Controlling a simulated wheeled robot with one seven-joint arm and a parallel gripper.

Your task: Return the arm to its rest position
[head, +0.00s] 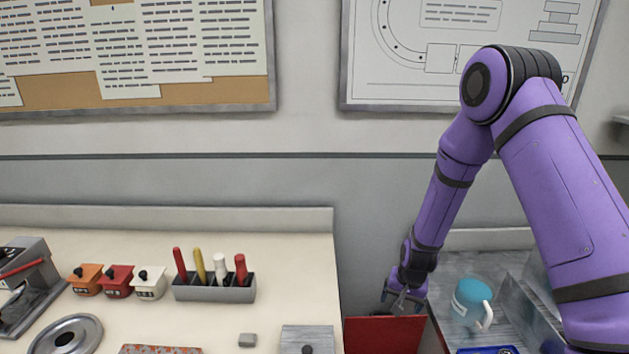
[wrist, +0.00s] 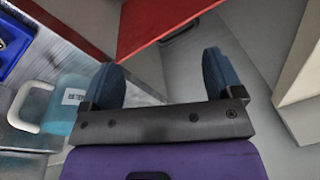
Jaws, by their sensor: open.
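My arm is purple with dark bands and reaches down from the right side of the head view. My gripper (head: 402,302) points downward just above a red panel (head: 384,335), in the gap between the cream counter and the metal sink area. In the wrist view my gripper (wrist: 165,78) shows two blue-grey fingertips set wide apart with nothing between them. The red panel also shows in the wrist view (wrist: 160,22), beyond the fingertips. I cannot tell whether the gripper touches it.
The cream counter (head: 290,270) holds a tool rack (head: 214,290), several small boxes and a metal disc (head: 68,338). Wall boards hang behind.

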